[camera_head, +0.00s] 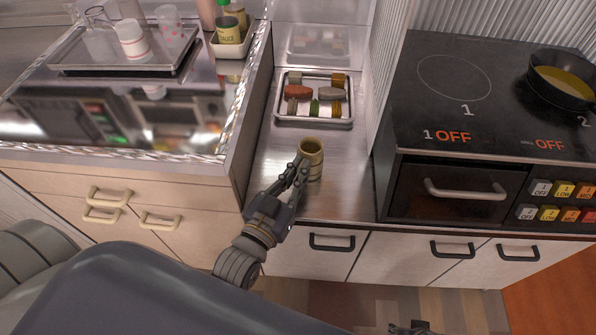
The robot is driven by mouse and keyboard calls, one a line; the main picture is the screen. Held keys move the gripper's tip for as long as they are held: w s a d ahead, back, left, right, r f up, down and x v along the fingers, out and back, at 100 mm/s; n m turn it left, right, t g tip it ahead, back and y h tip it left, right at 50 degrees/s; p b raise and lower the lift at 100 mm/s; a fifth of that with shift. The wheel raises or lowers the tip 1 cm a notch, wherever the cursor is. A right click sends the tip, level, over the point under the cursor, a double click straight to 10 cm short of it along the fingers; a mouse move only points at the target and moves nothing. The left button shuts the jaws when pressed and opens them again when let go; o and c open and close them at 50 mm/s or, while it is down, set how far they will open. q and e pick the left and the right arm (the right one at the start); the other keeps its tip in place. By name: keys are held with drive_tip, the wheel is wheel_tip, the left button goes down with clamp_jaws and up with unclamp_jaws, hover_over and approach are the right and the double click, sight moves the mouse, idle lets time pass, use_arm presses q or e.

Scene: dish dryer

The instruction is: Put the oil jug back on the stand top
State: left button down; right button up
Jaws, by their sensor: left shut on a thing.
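The oil jug (312,149) appears as a small olive-tan, open-topped cylinder with darker bands. It is upright or nearly so over the steel stand top (345,190) between the left counter and the stove. My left gripper (301,172) is shut on its left side, with the fingers partly hiding the body. I cannot tell whether the jug's base touches the steel. Only a small dark part of my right gripper (411,328) shows at the bottom edge.
A metal tray (314,122) of food pieces lies behind the jug. The stove (445,95) with a pan (565,78) of yellow liquid stands right. Steel right of the jug is clear.

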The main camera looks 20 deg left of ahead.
use_arm(q)
drive_tip(key=shift+f, duration=0.1)
drive_tip(key=c, duration=1.8)
unclamp_jaws()
drive_tip(key=shift+o, duration=0.2)
use_arm(e)
drive_tip(key=shift+r, duration=0.1)
use_arm(q)
drive_tip(key=shift+s, duration=0.35)
drive_tip(key=s+a, duration=0.1)
drive_tip(key=s, duration=1)
drive_tip(key=shift+a+p, duration=0.15)
drive_tip(key=shift+p, duration=0.25)
use_arm(e)
drive_tip(key=f, duration=0.1)
drive_tip(key=s+f, duration=0.1)
drive_tip(key=f, duration=0.1)
